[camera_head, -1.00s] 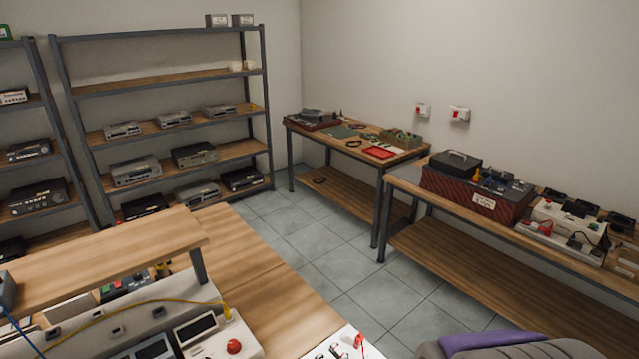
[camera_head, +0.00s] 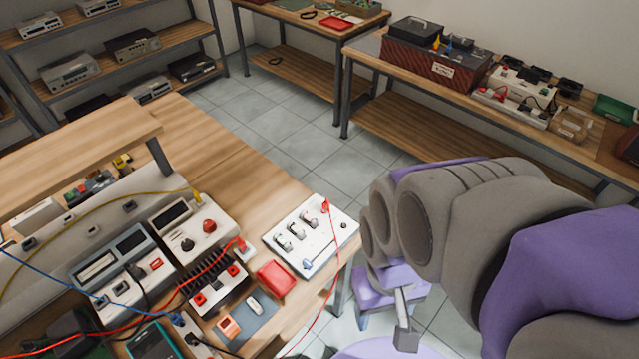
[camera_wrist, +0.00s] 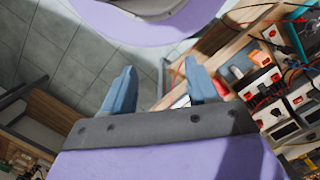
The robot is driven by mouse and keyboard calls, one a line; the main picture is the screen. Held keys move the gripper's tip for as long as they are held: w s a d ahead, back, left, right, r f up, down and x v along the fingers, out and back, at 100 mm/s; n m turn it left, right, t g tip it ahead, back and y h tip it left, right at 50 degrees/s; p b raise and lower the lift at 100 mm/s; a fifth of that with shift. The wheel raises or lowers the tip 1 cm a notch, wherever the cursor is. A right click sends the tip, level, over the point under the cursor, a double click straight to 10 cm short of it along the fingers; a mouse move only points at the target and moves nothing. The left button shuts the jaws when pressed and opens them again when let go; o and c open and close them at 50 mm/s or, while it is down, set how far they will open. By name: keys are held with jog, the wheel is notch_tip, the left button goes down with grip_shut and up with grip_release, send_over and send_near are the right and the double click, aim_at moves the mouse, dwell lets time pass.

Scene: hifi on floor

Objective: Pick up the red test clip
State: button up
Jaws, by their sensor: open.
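A small red test clip (camera_head: 325,206) sits at the far right corner of a white panel (camera_head: 289,219) on the workbench, with a red lead running down from it. Another red piece (camera_head: 241,245) at the end of a red wire lies by the instruments, so I cannot be certain which is the test clip. My gripper (camera_wrist: 161,84) shows two blue-grey fingers spread apart with nothing between them in the wrist view. In the head view it hangs past the bench's right edge, apart from the panel and clip. The clip cannot be made out in the wrist view.
Instruments (camera_head: 193,228) and loose red, blue and yellow wires crowd the near bench. A red tray (camera_head: 275,279) lies in front of the panel. A raised wooden shelf (camera_head: 75,160) stands at left. Tiled floor (camera_head: 300,147) is clear between the benches.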

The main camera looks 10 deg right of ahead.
jog(key=shift+c, duration=0.7)
jog(key=m+t+p, duration=0.1)
jog(key=m+t, duration=0.1)
jog(key=m, duration=0.9)
send_over(326, 203)
notch_tip(326, 203, down, 11)
jog(key=f, duration=0.4)
jog(key=f+b, duration=0.1)
jog(key=f, duration=0.2)
jog(key=f+b, duration=0.1)
jog(key=f, duration=0.3)
jog(key=shift+w+a+f, duration=0.1)
jog(key=shift+w+f, duration=0.15)
jog(key=shift+f, duration=0.1)
notch_tip(326, 203, down, 5)
jog(key=shift+s+f+b, duration=0.1)
jog(key=shift+s+b, duration=0.05)
jog(key=shift+b, duration=0.8)
jog(key=shift+c, duration=0.5)
